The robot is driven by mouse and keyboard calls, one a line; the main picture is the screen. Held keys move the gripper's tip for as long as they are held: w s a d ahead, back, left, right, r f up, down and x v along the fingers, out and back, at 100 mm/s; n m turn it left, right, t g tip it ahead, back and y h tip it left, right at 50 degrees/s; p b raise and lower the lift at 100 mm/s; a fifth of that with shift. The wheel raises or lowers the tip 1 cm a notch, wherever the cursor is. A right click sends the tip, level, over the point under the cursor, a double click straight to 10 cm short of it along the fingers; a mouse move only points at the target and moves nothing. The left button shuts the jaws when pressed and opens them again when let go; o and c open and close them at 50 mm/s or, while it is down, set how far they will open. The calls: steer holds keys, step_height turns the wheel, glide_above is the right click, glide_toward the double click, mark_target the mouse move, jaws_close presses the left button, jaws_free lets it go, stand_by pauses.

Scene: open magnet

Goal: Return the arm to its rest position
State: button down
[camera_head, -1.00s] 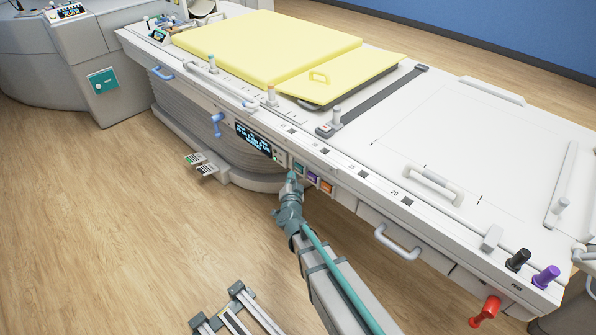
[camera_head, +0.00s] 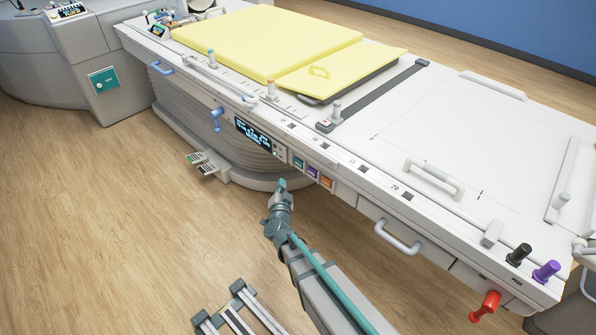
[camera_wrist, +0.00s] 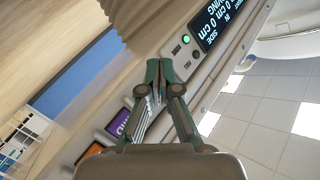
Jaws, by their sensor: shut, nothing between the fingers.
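My gripper (camera_head: 281,186) is in front of the table's side panel in the head view, apart from it. In the wrist view my gripper (camera_wrist: 155,75) has its fingers together and holds nothing. Behind the fingers is the control panel with a dark display (camera_wrist: 211,22), a lit green button (camera_wrist: 186,40) and a purple button (camera_wrist: 120,125). The same display (camera_head: 253,133) shows in the head view, up and left of my gripper.
The patient table (camera_head: 440,130) with yellow pads (camera_head: 265,42) runs along the back. A drawer handle (camera_head: 398,238) and a red knob (camera_head: 485,306) stick out from its side. A grey frame (camera_head: 238,312) stands at the bottom. The wooden floor (camera_head: 100,220) at left is clear.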

steer(key=s+a+p, duration=0.2)
steer(key=s+a, duration=0.2)
steer(key=shift+s+a+p, duration=0.1)
steer(key=shift+p, duration=0.2)
stand_by(0.3)
stand_by(5.3)
